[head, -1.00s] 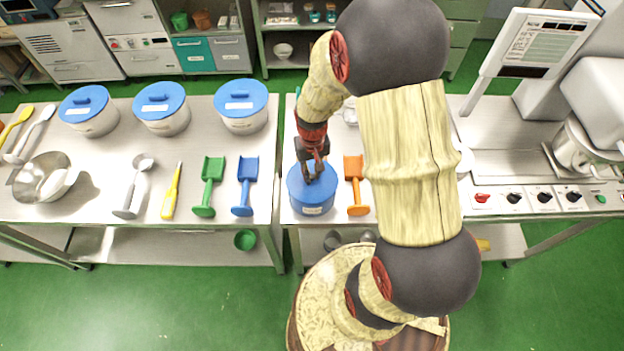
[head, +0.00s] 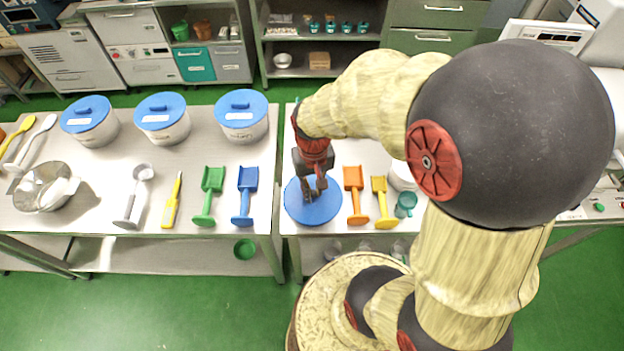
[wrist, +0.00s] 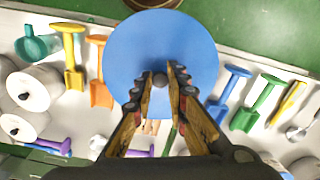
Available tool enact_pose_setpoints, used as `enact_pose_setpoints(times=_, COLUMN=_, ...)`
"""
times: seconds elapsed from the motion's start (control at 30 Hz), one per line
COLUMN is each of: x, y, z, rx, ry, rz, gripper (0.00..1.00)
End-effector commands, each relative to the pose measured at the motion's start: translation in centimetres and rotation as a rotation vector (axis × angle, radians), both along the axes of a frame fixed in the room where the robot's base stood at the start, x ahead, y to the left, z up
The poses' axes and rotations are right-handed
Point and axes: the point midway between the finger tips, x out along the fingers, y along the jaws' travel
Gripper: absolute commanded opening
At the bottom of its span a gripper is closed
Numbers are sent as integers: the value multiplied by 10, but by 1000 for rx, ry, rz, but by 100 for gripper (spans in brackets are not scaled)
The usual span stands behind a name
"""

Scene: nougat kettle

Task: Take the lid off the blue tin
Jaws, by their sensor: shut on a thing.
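My gripper (head: 314,188) points down over the table right of the gap. It is shut on the small knob of a round blue lid (head: 305,212). In the wrist view the lid (wrist: 160,45) is a wide flat blue disc, and my fingers (wrist: 160,84) close on the dark knob near its middle. The lid looks larger than before and the tin's labelled side no longer shows, so it appears raised towards the head camera. The tin's body is hidden beneath the lid in both views.
An orange scoop (head: 355,195), a yellow scoop (head: 382,204) and a teal cup (head: 405,204) lie right of the lid. Across the gap on the left are blue (head: 245,195) and green (head: 208,196) scoops. Several white tubs with blue lids stand behind them.

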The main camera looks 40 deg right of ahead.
Motion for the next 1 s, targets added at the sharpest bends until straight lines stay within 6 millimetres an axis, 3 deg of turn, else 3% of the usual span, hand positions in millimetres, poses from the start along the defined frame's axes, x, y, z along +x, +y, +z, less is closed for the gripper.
enact_pose_setpoints(times=0.2, x=-31, y=20, z=18, rx=0, ry=-4, rz=2, gripper=0)
enact_pose_setpoints(times=0.4, x=-45, y=29, z=25, rx=-1, ry=-4, rz=1, gripper=0)
enact_pose_setpoints(times=1.0, x=-48, y=31, z=52, rx=-1, ry=-2, rz=0, gripper=0)
